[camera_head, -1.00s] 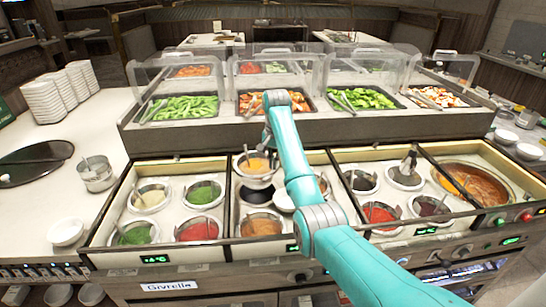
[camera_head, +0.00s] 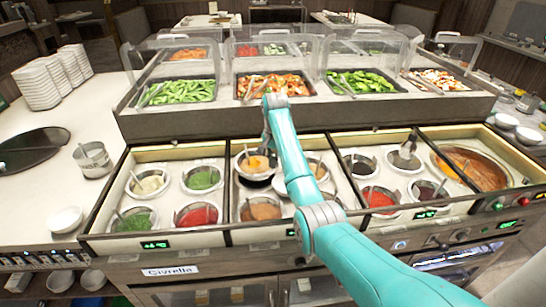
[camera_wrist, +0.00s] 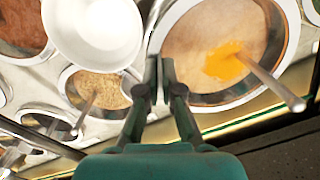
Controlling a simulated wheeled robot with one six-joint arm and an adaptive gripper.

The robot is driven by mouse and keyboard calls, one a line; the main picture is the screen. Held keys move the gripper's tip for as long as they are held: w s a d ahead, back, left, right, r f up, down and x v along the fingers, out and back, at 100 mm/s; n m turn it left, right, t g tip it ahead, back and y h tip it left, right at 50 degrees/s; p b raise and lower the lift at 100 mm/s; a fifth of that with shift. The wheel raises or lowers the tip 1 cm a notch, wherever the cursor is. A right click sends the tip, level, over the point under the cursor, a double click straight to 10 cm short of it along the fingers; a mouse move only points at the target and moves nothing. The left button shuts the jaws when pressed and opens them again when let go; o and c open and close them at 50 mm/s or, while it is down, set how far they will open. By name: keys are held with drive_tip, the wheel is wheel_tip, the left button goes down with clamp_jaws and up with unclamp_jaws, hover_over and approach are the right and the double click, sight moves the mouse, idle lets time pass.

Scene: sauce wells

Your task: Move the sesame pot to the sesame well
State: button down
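The held pot (camera_head: 256,164), a metal pot of smooth tan sauce with an orange patch, is taken as the sesame pot; I see no label. It also shows large at the right of the wrist view (camera_wrist: 205,50), with a spoon in it. My gripper (camera_wrist: 160,72) is shut on its rim, and in the head view the gripper is at the pot's right side. The dark well opening (camera_head: 258,184) in the back left of the middle section shows just under the pot, mostly hidden by it. Whether the pot touches the well cannot be told.
A white bowl (camera_head: 284,185) sits right of the pot, close to my arm; it shows in the wrist view (camera_wrist: 95,28). A grainy tan pot (camera_wrist: 97,88) stands beside it. A brown sauce pot (camera_head: 260,209) is in front. The serving counter (camera_head: 300,118) rises behind.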

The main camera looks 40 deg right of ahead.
sight(273, 173)
drive_tip(key=shift+f, duration=2.8)
drive_tip(key=c, duration=0.6)
unclamp_jaws()
drive_tip(key=shift+f, duration=0.15)
